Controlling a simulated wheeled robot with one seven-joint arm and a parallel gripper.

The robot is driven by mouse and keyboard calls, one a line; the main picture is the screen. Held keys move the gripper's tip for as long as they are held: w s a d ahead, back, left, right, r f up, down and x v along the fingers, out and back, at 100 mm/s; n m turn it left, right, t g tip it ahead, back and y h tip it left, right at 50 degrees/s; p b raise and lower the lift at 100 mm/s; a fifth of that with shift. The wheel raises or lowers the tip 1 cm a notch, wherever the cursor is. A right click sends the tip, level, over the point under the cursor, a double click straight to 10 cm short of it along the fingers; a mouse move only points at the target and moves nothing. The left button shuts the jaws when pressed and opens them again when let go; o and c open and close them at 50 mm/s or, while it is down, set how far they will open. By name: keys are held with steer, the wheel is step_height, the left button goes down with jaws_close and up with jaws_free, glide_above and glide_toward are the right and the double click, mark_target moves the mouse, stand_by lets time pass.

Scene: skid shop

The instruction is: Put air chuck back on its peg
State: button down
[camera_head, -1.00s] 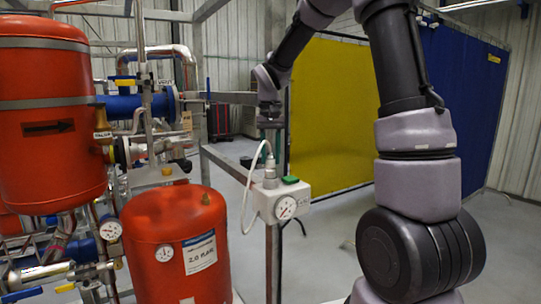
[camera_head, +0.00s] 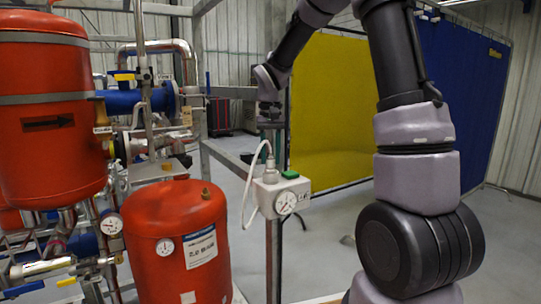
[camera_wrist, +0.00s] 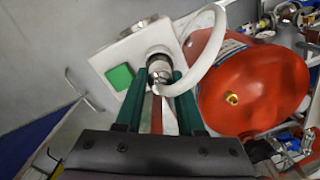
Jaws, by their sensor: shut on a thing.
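The air chuck (camera_wrist: 158,68) is a metal cylinder with a white hose curving from its top. It stands upright at the top of a white box with a round gauge and a green button (camera_head: 281,195), and it also shows in the head view (camera_head: 270,166). My gripper (camera_wrist: 160,88) has its green fingers on either side of the chuck and is shut on it. In the head view my gripper (camera_head: 271,145) points down above the box. The peg cannot be made out, and the chuck's lower end is hidden.
A red tank (camera_head: 178,245) stands close left of the box, with a larger red tank (camera_head: 45,125) and pipes beyond. A grey post (camera_head: 273,265) carries the box. Yellow (camera_head: 335,105) and blue (camera_head: 462,100) screens stand behind; the floor to the right looks clear.

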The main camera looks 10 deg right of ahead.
steer(key=shift+f, duration=0.6)
steer(key=shift+c, duration=0.6)
jaws_free()
steer(key=shift+r, duration=3.8)
